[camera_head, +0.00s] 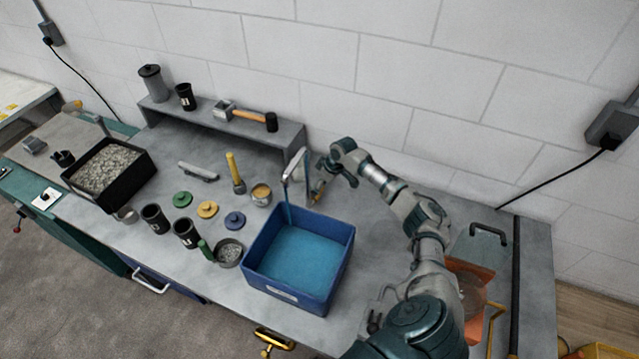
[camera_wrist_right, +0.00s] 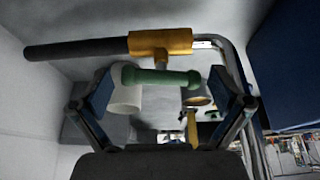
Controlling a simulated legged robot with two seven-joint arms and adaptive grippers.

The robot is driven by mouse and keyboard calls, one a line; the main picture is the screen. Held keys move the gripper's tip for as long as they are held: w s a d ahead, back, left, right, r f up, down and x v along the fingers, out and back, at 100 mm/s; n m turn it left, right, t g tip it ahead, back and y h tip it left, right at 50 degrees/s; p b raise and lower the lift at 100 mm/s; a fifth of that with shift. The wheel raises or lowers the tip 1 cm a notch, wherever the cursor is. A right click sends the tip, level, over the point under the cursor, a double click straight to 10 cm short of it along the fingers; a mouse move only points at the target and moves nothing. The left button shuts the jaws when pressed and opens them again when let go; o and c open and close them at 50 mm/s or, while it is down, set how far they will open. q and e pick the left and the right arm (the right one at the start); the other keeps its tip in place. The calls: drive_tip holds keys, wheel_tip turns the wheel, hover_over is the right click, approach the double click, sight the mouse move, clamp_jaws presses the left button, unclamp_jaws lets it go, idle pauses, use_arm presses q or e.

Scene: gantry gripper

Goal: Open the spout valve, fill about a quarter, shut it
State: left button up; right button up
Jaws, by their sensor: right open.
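The grey spout (camera_head: 296,160) bends over the blue bin (camera_head: 350,250), and a blue stream (camera_head: 288,205) runs from it. Blue water (camera_head: 298,258) covers the bin's floor, with its surface below the rim; the exact depth is hard to tell. My right gripper (camera_head: 322,172) is behind the bin at the spout's valve. In the right wrist view, the brass valve body (camera_wrist_right: 160,41) carries a green handle (camera_wrist_right: 160,78). The open fingers of my right gripper (camera_wrist_right: 160,108) stand on either side of the handle, with gaps visible. My left gripper is out of view.
Left of the bin are black cups (camera_head: 155,218), coloured lids (camera_head: 208,209) and a bowl of grey grains (camera_head: 229,252). A black tray of gravel (camera_head: 108,168) stands farther left. A shelf (camera_head: 215,125) with a hammer (camera_head: 250,116) is against the wall.

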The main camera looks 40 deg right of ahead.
drive_tip(key=c, duration=0.9)
drive_tip(key=shift+n+g+y, duration=0.3)
drive_tip(key=shift+n+y, duration=0.1)
drive_tip(key=shift+n, duration=1)
drive_tip(key=o, duration=0.9)
drive_tip(key=shift+w+d, duration=0.1)
drive_tip(key=shift+d, duration=0.05)
